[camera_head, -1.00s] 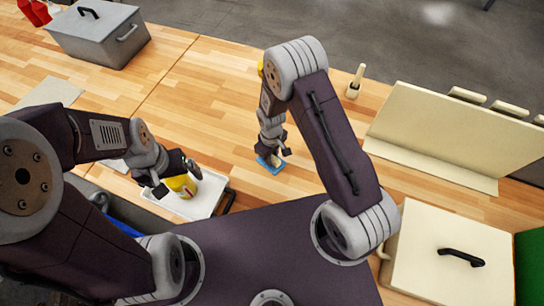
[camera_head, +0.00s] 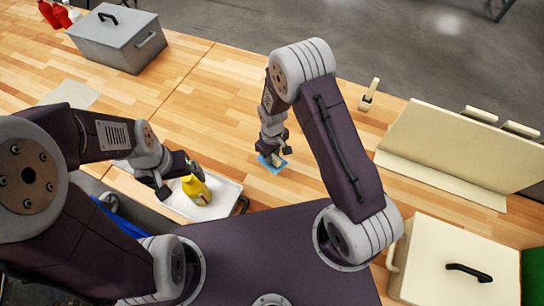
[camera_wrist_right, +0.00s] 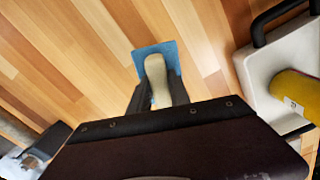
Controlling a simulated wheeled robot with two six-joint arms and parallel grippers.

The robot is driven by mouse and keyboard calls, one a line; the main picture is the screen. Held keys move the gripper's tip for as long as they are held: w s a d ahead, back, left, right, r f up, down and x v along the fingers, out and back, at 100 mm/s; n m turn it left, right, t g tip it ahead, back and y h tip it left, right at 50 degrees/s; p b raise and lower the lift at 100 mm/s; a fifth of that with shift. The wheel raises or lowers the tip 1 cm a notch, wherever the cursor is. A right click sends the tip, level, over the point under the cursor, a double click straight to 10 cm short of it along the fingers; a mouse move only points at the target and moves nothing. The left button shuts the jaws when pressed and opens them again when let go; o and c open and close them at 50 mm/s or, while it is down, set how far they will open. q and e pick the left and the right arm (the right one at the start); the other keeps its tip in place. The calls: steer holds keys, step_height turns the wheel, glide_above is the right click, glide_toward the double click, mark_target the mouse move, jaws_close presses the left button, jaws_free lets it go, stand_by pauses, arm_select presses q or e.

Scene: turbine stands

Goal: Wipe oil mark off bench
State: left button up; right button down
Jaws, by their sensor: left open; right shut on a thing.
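My right gripper (camera_head: 274,153) is shut on the pale handle (camera_wrist_right: 155,78) of a blue wiping pad (camera_head: 272,166). The pad is low over the wooden bench (camera_head: 215,130) and looks to be at its surface; the right wrist view shows the blue pad (camera_wrist_right: 140,60) beyond the fingers. I see no oil mark on the visible bench; the pad and arm hide part of it. My left gripper (camera_head: 178,182) is open, close beside a yellow bottle (camera_head: 196,189). I cannot tell whether it touches the bottle.
A grey lidded box (camera_head: 118,45) is at the back left. A cream folded panel (camera_head: 450,145) and a cream lidded box (camera_head: 455,250) are on the right. A pale-handled tool (camera_head: 370,92) stands behind.

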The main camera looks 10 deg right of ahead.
steer(key=r+p, duration=0.2)
steer(key=r, duration=0.1)
steer(key=shift+w+a+r, duration=0.1)
steer(key=shift+w+a, duration=0.1)
steer(key=shift+s+d+r, duration=0.1)
stand_by(0.3)
